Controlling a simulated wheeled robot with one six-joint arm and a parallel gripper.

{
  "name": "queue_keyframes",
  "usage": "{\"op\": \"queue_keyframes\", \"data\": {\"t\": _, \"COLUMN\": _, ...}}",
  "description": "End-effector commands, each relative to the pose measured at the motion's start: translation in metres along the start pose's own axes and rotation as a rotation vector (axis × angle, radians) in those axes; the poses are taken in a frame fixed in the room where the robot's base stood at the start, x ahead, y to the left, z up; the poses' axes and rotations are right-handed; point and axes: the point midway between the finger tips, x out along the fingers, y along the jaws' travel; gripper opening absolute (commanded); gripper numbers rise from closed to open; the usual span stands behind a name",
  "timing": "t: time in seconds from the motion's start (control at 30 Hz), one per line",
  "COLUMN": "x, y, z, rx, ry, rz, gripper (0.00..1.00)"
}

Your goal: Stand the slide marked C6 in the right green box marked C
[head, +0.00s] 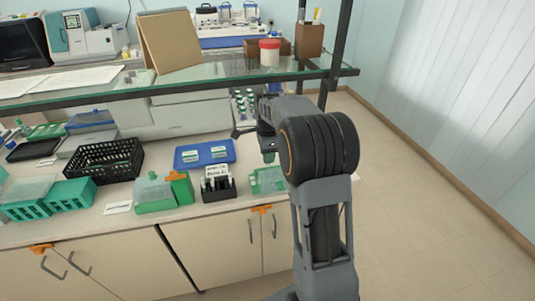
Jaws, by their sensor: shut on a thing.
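My gripper (266,146) is at the right end of the bench, above the right green box (268,181). It is shut on a slide (269,158), of which only a small greenish piece shows below the fingers. Its mark cannot be read. The slide seems to be above the box, but I cannot tell whether it touches it. My arm hides the right part of this box, and its mark cannot be read. Another green box (155,195) stands further left on the bench. A black rack (218,186) with upright white-ended slides stands between the two boxes.
A blue tray (205,153) with slides lies behind the rack. A black basket (105,160) and green racks (70,193) stand at left. A glass shelf (190,80) on a dark frame runs above the bench. A white card (117,207) lies near the front edge.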

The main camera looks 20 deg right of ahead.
Motion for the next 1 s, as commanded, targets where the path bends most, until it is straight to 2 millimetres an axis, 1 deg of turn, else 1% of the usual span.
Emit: {"op": "queue_keyframes", "data": {"t": 1.0, "x": 0.052, "y": 0.000, "z": -0.001, "rx": 0.002, "ry": 0.000, "rz": 0.001, "gripper": 0.10}}
